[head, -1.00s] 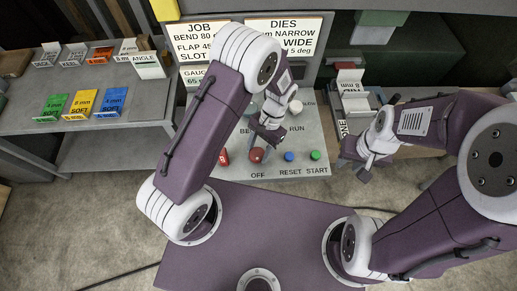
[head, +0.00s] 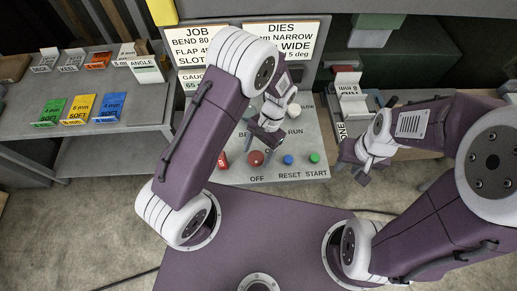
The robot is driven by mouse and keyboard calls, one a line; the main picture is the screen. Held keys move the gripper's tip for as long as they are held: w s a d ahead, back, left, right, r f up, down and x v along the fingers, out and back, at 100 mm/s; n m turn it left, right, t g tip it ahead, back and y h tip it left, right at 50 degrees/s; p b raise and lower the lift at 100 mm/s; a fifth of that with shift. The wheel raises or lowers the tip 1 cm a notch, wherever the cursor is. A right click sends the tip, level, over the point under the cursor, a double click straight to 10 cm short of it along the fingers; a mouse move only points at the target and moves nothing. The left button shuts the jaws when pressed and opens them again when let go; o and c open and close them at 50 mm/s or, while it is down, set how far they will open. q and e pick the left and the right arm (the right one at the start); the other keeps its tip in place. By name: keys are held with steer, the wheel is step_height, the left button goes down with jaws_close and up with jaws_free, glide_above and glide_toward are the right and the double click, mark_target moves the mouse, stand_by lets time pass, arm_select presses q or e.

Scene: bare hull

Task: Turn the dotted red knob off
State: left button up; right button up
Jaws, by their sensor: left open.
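The control panel (head: 305,141) stands ahead of me. On it are a round red control (head: 255,158) above the word OFF and a red part (head: 223,160) at its left, partly hidden by my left arm. Dots cannot be made out on either, so I cannot tell which is the dotted red knob. My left gripper (head: 259,138) is open over the panel, just above the round red control in the picture; whether it touches anything is unclear. My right gripper (head: 351,171) looks open and empty, right of the panel.
A blue button (head: 288,159) and a green button (head: 314,158) sit right of the red control. A pale round knob (head: 294,108) is higher up. A box of cards (head: 351,103) stands right.

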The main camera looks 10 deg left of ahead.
arm_select(q)
steer(key=b+v, duration=0.2)
steer(key=v, duration=0.6)
steer(key=shift+r, duration=0.25)
steer(key=shift+f, duration=0.1)
